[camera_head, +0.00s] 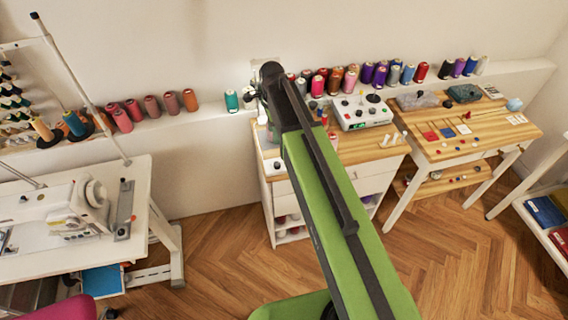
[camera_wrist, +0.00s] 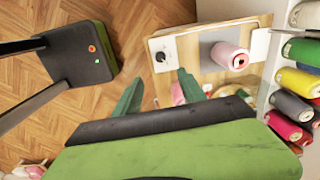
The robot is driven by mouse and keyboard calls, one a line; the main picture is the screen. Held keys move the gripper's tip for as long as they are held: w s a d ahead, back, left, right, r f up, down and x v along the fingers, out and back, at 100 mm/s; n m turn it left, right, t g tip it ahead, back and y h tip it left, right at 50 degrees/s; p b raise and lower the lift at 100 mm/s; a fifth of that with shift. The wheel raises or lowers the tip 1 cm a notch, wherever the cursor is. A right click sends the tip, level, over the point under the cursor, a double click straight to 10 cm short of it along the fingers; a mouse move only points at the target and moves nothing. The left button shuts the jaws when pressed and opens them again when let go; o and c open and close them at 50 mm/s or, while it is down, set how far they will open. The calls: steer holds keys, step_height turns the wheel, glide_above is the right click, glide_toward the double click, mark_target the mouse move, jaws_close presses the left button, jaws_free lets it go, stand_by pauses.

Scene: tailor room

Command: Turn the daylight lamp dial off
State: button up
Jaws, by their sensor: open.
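A black round dial (camera_wrist: 160,57) sits on a small white panel (camera_wrist: 156,44) at the edge of a wooden tabletop in the wrist view. The dial also shows at the front left of the cabinet top in the head view (camera_head: 277,165). I take it for the lamp dial; its setting is too small to read. My gripper (camera_wrist: 162,77) is open, with its two green fingers apart and nothing held between them. In the wrist picture the dial appears just beyond the gap between the fingertips, apart from them. In the head view my arm hides part of the tabletop.
A pink spool (camera_wrist: 229,55) stands on a grey plate beside the panel. Several thread spools (camera_wrist: 297,108) line the ledge. A white box with knobs and a green display (camera_head: 360,111) stands farther right on the cabinet. A sewing machine (camera_head: 45,215) is at left.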

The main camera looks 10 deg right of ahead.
mark_target(277, 163)
steer(key=f+b, duration=1.1)
steer(key=b, duration=0.1)
steer(key=f+b, duration=0.5)
steer(key=f, duration=0.1)
steer(key=shift+d+f+b, duration=0.35)
steer(key=shift+d+b, duration=0.05)
steer(key=shift+r, duration=0.1)
steer(key=shift+c, duration=0.3)
